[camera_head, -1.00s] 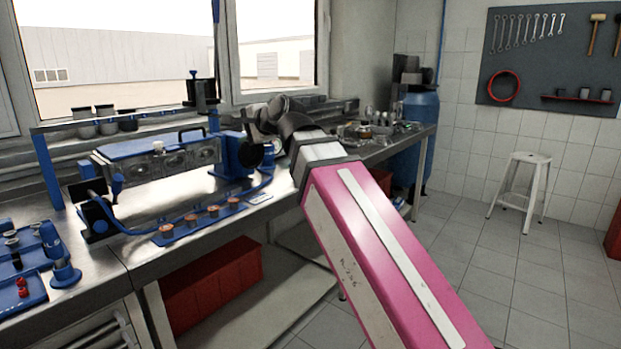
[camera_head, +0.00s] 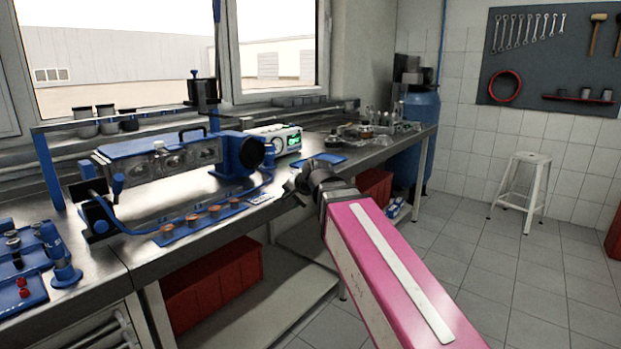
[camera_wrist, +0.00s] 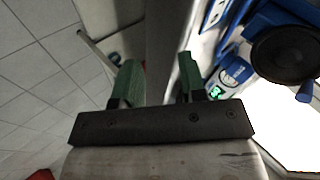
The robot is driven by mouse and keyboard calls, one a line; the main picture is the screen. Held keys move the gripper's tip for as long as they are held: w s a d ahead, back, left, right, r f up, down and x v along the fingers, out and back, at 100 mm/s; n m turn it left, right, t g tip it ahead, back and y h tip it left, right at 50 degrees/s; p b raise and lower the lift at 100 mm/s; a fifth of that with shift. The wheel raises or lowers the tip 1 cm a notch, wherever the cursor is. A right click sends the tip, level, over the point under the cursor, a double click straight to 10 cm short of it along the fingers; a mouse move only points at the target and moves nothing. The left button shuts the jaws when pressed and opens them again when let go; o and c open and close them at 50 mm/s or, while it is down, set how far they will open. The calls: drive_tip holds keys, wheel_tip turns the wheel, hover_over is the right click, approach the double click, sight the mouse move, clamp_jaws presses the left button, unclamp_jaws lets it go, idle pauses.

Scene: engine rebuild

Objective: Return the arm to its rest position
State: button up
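My pink arm (camera_head: 375,262) reaches from the lower right of the head view toward the front edge of the workbench. My gripper (camera_wrist: 157,78) shows in the wrist view as two green fingers standing apart, with nothing between them. In the head view my gripper (camera_head: 290,190) is small and partly hidden by my dark wrist, near the bench edge.
The metal workbench (camera_head: 205,228) carries a blue engine fixture (camera_head: 160,155), a row of copper-coloured parts on a blue strip (camera_head: 205,219), and a device with a green display (camera_head: 275,142). Red bins (camera_head: 212,288) sit below. A white stool (camera_head: 525,180) stands on the open floor.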

drive_tip(key=s+d+f+n+g+h, duration=0.1)
drive_tip(key=s+d+f+g+h, duration=0.1)
drive_tip(key=d+f, duration=0.6)
drive_tip(key=s+d+f+n+g+h, duration=0.1)
drive_tip(key=s+d+f, duration=0.4)
drive_tip(key=f, duration=0.9)
drive_tip(key=s+d+f+n+g+h, duration=0.2)
drive_tip(key=s+d+f+n+g, duration=0.1)
drive_tip(key=d+f, duration=0.9)
drive_tip(key=shift+s+g+h, duration=0.3)
drive_tip(key=shift+s+g, duration=0.2)
